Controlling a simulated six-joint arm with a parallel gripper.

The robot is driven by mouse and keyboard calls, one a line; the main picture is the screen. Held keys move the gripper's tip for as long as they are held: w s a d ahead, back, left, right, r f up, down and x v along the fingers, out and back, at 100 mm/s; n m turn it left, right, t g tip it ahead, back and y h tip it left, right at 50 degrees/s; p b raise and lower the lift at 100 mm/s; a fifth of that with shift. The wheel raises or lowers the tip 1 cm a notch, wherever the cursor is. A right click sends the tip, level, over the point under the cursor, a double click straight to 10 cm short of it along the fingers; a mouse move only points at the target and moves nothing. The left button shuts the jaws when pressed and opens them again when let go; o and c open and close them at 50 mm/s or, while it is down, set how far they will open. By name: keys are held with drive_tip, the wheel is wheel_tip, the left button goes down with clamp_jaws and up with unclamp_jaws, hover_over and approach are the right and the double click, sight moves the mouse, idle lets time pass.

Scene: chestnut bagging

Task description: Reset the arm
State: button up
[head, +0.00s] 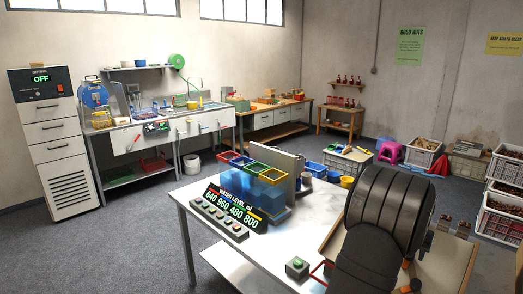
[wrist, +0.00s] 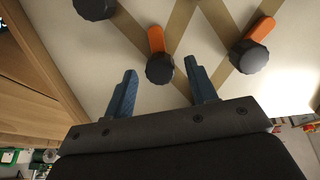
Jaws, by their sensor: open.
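My arm shows large and dark at the right of the head view and hides part of the table behind it. My gripper (wrist: 163,92) shows in the wrist view with its two blue fingers apart and nothing between them. Beyond the fingertips is a pale board (wrist: 120,45) with tan crossing strips. A black knob with an orange lever (wrist: 159,68) sits on the board just past the gap between the fingers. I cannot tell from the wrist view how far the fingers are from it.
A white table (head: 200,190) holds a water level display (head: 232,209), blue containers with coloured rims (head: 262,172) and a small button box (head: 297,266). More knobs (wrist: 249,56) are on the board. Crates (head: 500,222) stand at the right. Grey floor (head: 130,240) is clear at the left.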

drive_tip(key=v, duration=0.5)
drive_tip(key=shift+r, duration=0.15)
drive_tip(key=o, duration=1.1)
drive_tip(key=shift+c, duration=0.2)
drive_tip(key=s+a+r+t, duration=0.1)
drive_tip(key=s+a+r, duration=0.2)
drive_tip(key=s, duration=0.4)
drive_tip(key=s+a+r, duration=0.3)
drive_tip(key=s+a, duration=0.1)
drive_tip(key=s, duration=0.3)
drive_tip(key=x, duration=1)
drive_tip(key=shift+w+d+m+h, duration=0.3)
